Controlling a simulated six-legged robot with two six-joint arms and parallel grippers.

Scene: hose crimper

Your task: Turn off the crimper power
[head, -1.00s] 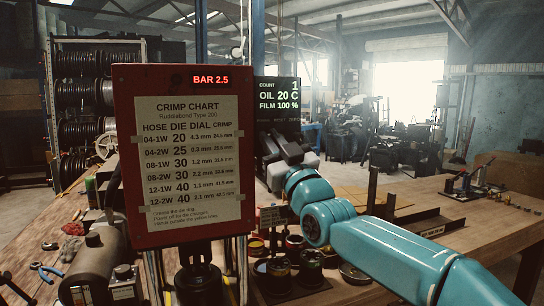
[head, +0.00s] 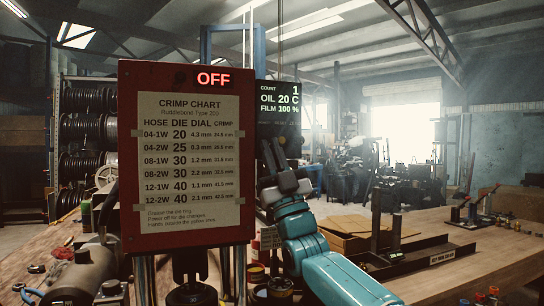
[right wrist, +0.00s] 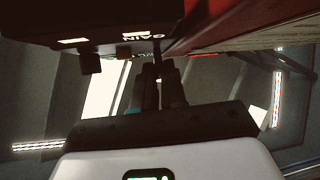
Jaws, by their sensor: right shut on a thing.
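The crimper (head: 128,225) is a red-framed box carrying a paper crimp chart (head: 188,160). Its red display (head: 213,79) reads OFF. My right gripper (head: 272,152) is upright just below that panel, fingers pointing up. In the right wrist view its fingers (right wrist: 164,88) are shut on a small dark switch (right wrist: 157,60) under a black box, beside a label (right wrist: 142,37) that appears to read MAIN upside down. The fingers hide most of the switch. My left gripper is not in view.
A wooden bench (head: 490,255) runs along the right, bearing a dark stand (head: 425,258) and small fittings. Hose reels (head: 85,130) stand behind at left. A grey cylinder (head: 80,280) sits front left. The bench's right part has free room.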

